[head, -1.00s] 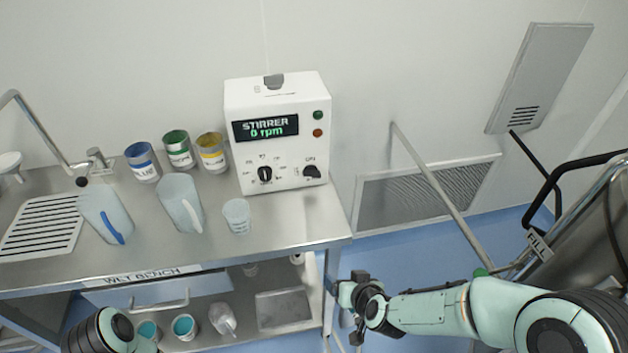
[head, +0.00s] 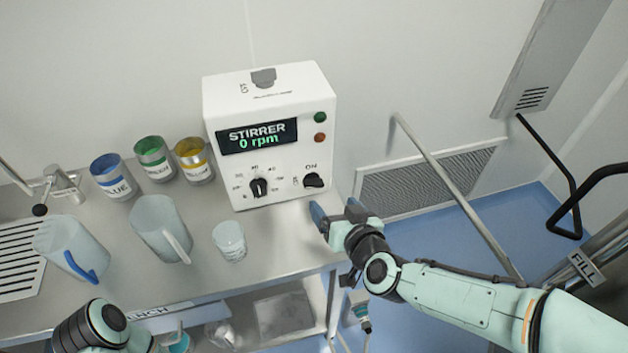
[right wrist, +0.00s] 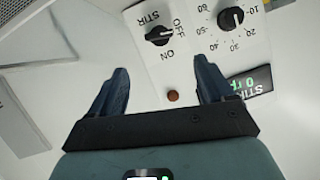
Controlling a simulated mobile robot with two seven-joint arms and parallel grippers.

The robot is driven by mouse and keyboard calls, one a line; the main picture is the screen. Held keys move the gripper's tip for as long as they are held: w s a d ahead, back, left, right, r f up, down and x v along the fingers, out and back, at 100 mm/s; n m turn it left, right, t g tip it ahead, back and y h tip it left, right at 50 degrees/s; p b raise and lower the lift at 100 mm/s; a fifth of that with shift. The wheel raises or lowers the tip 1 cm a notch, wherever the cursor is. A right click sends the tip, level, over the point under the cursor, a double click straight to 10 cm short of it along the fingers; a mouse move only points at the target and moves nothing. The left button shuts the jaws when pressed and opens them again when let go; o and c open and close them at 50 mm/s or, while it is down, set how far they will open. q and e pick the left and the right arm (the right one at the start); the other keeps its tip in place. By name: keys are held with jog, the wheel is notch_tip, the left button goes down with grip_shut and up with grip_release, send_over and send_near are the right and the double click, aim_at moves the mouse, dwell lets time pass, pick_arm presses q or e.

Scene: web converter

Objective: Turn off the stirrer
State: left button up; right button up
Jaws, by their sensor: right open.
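The stirrer (head: 268,170) is a white box at the back right of the bench, its display (head: 257,137) reading "STIRRER 0 rpm". Its right-hand ON/OFF knob (head: 313,180) also shows in the right wrist view (right wrist: 160,36), labelled STIR, OFF and ON. The speed dial (head: 258,187) is to its left. Green and red lamps sit at upper right. My right gripper (head: 336,210) is open and empty, just in front of and below the knob; in the right wrist view its fingers (right wrist: 163,85) point at the panel, apart from the knob. My left gripper is out of view; only its arm shows.
A clear beaker (head: 229,241) and jugs (head: 162,229) stand left of the stirrer on the steel bench (head: 290,236). Blue, green and yellow cans (head: 194,161) stand behind. A slanted metal rail (head: 452,190) is at right. The bench before the stirrer is clear.

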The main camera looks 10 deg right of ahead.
aim_at(314, 184)
jog(key=b+x, duration=0.1)
jog(key=x, duration=1)
jog(key=shift+w+f, duration=0.15)
jog(key=shift+w, duration=0.15)
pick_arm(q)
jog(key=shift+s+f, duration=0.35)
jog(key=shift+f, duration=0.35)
pick_arm(e)
jog(key=c, duration=1)
jog(key=p, duration=0.2)
jog(key=n+p, duration=0.1)
jog(key=p, duration=0.1)
jog(key=shift+a+r+h, duration=0.2)
jog(key=shift+r+h, duration=0.05)
jog(key=shift+h, duration=0.15)
jog(key=shift+c, duration=0.2)
jog(key=shift+f+n, duration=0.1)
jog(key=shift+n, duration=0.2)
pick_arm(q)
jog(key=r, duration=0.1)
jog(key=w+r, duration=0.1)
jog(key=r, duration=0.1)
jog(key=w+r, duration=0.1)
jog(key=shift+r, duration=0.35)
pick_arm(e)
jog(key=shift+f, duration=0.1)
